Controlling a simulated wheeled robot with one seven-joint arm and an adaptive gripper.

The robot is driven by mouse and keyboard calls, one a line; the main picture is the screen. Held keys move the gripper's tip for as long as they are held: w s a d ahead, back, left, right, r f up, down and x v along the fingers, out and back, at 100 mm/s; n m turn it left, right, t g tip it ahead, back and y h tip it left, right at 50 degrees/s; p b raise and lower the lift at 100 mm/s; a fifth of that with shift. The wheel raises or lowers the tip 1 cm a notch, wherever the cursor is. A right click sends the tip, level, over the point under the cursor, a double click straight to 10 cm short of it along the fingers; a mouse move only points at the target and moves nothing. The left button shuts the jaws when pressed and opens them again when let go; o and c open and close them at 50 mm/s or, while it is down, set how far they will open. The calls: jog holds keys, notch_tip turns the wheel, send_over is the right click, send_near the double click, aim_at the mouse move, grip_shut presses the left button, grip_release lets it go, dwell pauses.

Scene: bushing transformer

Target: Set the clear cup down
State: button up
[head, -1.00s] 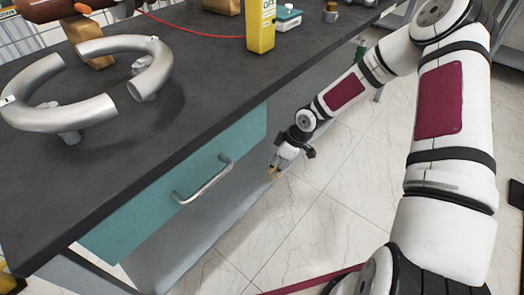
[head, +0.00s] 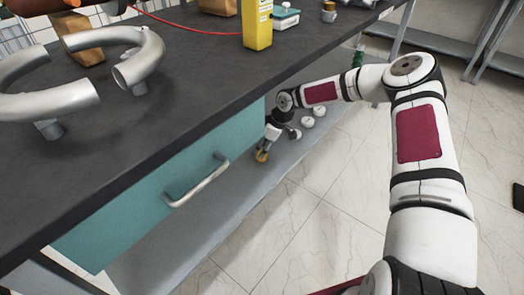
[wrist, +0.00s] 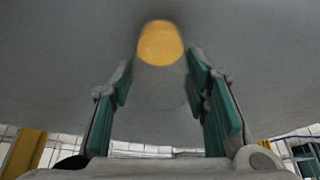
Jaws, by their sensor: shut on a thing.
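My gripper (head: 264,147) is below the dark worktop, just right of the teal drawer and over the grey lower shelf. In the wrist view its two teal-padded fingers (wrist: 169,105) stand on either side of a faint, see-through cup (wrist: 165,85) with a yellow-orange round part. The gripper is shut on this clear cup. In the head view only a small orange-yellow part of the cup (head: 261,156) shows at the fingertips. I cannot tell whether the cup touches the shelf.
The grey lower shelf (head: 215,215) is largely bare. Small white round items (head: 308,122) stand on it behind the gripper. The teal drawer (head: 150,215) with its metal handle (head: 197,184) is close by on the left. The dark worktop (head: 200,75) overhangs the shelf.

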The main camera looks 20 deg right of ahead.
jog(key=shift+f, duration=0.4)
jog(key=shift+f, duration=0.15)
jog(key=o, duration=1.2)
jog(key=shift+c, duration=0.2)
jog(key=p+v, duration=0.2)
jog(key=v, duration=0.4)
jog(key=shift+d, duration=0.1)
jog(key=s+d+p, duration=0.2)
jog(key=s+d, duration=0.4)
jog(key=d, duration=0.3)
jog(key=shift+d+f+p, duration=0.3)
jog(key=shift+d+f, duration=0.05)
jog(key=shift+s, duration=0.1)
